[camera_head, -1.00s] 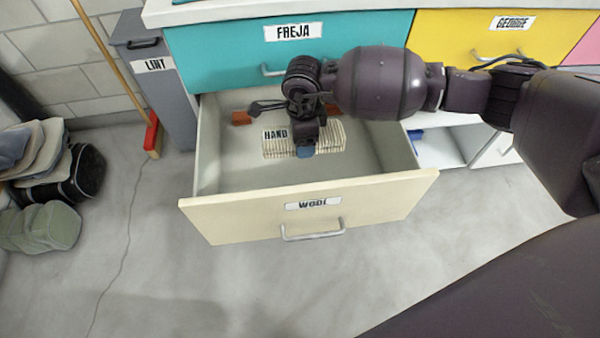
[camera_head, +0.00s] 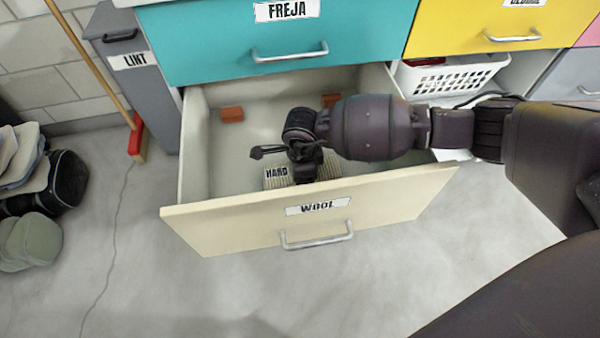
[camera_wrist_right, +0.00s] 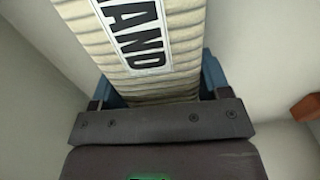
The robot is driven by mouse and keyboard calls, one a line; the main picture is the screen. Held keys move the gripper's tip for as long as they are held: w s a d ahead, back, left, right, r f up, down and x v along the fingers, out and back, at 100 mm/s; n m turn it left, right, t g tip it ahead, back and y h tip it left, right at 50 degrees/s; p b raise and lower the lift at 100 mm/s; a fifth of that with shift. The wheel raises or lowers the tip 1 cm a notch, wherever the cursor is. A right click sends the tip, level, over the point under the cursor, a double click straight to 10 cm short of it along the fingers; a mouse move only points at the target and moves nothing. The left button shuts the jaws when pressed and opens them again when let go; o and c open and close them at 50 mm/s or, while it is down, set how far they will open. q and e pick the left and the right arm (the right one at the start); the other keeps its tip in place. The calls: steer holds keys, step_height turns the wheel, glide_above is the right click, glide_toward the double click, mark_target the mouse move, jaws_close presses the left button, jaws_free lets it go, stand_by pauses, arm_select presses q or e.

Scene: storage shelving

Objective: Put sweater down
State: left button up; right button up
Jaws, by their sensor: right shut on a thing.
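The sweater (camera_head: 275,183) is a cream ribbed folded bundle with a white label reading HAND. It is inside the open cream drawer (camera_head: 235,230) labelled WOOL, close behind the front panel. My right gripper (camera_head: 305,178) reaches in from the right and is shut on the sweater. In the right wrist view the sweater (camera_wrist_right: 192,30) lies between the blue fingertips of the gripper (camera_wrist_right: 160,88). Whether the sweater touches the drawer floor cannot be told. The gripper and front panel hide part of it. My left gripper is not in view.
Two reddish blocks (camera_head: 232,114) (camera_head: 329,101) lie at the drawer's back. The closed teal FREJA drawer (camera_head: 215,45) is above. A white basket (camera_head: 455,76) stands right, a grey LINT bin (camera_head: 150,85) left.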

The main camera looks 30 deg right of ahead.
steer(key=shift+f, duration=0.3)
steer(key=shift+r, duration=0.15)
steer(key=shift+f, duration=0.25)
steer(key=o, duration=1.1)
steer(key=shift+o, duration=0.2)
steer(key=shift+r, duration=0.55)
step_height(320, 180, up, 10)
steer(key=p, duration=0.4)
steer(key=shift+w+r, duration=0.1)
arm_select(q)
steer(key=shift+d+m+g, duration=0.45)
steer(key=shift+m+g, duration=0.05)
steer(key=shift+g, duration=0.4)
arm_select(e)
steer(key=shift+r, duration=0.55)
